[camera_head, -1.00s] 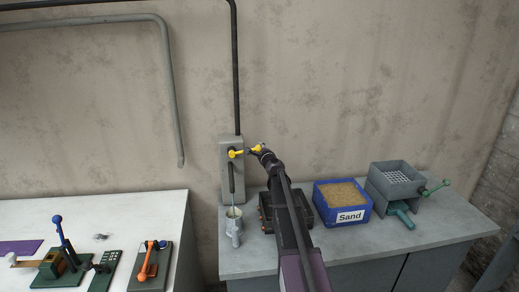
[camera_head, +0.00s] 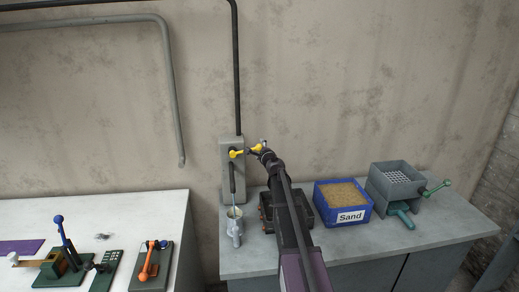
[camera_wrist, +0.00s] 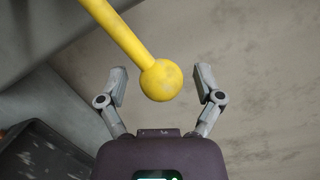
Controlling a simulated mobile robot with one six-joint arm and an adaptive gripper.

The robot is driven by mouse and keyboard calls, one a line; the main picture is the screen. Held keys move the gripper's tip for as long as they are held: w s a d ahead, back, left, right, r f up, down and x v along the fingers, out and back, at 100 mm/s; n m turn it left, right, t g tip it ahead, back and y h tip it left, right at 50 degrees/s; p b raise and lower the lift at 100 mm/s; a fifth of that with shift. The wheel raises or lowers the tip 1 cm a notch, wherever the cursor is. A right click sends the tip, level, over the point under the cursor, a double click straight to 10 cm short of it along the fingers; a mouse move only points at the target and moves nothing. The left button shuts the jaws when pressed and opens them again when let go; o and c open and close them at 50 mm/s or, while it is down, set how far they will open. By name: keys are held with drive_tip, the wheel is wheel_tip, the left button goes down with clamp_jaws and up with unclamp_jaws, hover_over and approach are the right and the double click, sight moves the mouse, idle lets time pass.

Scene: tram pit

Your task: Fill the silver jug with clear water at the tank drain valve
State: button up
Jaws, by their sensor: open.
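The silver jug (camera_head: 235,228) stands upright on the grey counter, below the dark spout (camera_head: 232,178) of the tank drain valve. A thin pale stream shows between the spout and the jug's open top. The water level inside is too small to tell. The valve's yellow lever (camera_head: 241,153) sticks out to the right from the grey wall panel. My gripper (camera_head: 260,146) is at the lever's ball end. In the wrist view, the yellow ball (camera_wrist: 161,80) sits between my two open fingers, with a gap on each side.
A blue box of sand (camera_head: 343,204) and a grey sieve machine (camera_head: 396,182) with a green crank stand to the right on the counter (camera_head: 440,227). A dark device (camera_head: 267,212) is partly behind my arm. A white table (camera_head: 100,204) with lever devices is at left.

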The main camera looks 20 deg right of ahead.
drive_tip(key=shift+f, duration=0.15)
drive_tip(key=s+a+f+m+b, duration=0.1)
drive_tip(key=s+f+m+b, duration=0.1)
drive_tip(key=s, duration=1.2)
drive_tip(key=shift+b, duration=0.5)
